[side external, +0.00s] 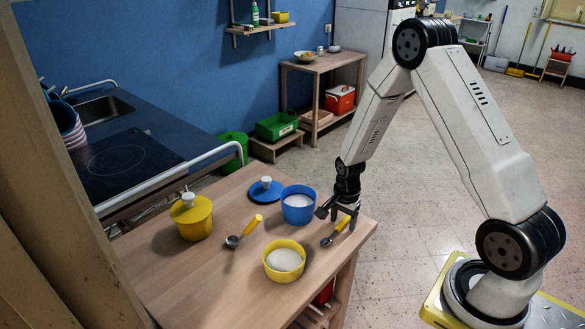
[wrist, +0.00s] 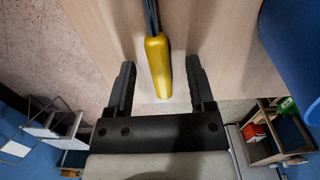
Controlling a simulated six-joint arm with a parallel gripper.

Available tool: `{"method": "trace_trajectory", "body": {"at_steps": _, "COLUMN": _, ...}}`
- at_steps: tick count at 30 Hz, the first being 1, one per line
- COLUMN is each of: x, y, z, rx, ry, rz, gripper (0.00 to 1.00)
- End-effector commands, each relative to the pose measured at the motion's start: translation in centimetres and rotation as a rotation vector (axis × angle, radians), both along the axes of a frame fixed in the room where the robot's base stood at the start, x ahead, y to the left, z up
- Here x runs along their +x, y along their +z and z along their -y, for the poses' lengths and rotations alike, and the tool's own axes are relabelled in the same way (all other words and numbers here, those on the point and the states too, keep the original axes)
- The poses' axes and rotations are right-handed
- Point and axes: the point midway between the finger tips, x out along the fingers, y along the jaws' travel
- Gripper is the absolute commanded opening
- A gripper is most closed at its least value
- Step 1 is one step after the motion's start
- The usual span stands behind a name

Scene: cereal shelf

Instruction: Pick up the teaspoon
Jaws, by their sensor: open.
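A spoon (side external: 338,230) with a yellow handle and dark metal end lies on the wooden table (side external: 165,285) near its right edge. In the wrist view its yellow handle (wrist: 157,62) lies between my two fingers, with a gap on each side; its metal end is cut off at the top. My gripper (side external: 343,211) is open and empty, pointing down close above that handle. A second yellow-handled spoon (side external: 243,232), with a rounder dark bowl, lies farther left on the table. I cannot tell by name which is the teaspoon.
A blue pot (side external: 298,206) with white contents stands just left of my gripper. A yellow pot (side external: 283,263) with white contents is nearer the front. A lidded yellow pot (side external: 192,217) and a blue lid (side external: 265,190) are farther left. The table edge is close on the right.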

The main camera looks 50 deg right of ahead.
Motion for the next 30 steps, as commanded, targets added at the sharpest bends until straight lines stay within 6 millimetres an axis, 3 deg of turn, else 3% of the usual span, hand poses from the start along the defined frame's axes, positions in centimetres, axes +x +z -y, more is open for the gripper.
{"method": "trace_trajectory", "body": {"at_steps": 1, "x": 0.0, "y": 0.0, "z": 0.0, "rx": 0.0, "ry": 0.0, "rz": 0.0, "gripper": 0.69}}
{"method": "trace_trajectory", "body": {"at_steps": 2, "x": 0.0, "y": 0.0, "z": 0.0, "rx": 0.0, "ry": 0.0, "rz": 0.0, "gripper": 0.63}}
{"method": "trace_trajectory", "body": {"at_steps": 8, "x": 0.0, "y": 0.0, "z": 0.0, "rx": 0.0, "ry": 0.0, "rz": 0.0, "gripper": 0.0}}
{"method": "trace_trajectory", "body": {"at_steps": 23, "x": 0.0, "y": 0.3, "z": 0.0, "rx": 0.0, "ry": 0.0, "rz": 0.0, "gripper": 0.0}}
{"method": "trace_trajectory", "body": {"at_steps": 30, "x": 0.0, "y": 1.8, "z": 0.0, "rx": -0.001, "ry": 0.0, "rz": 0.001, "gripper": 0.0}}
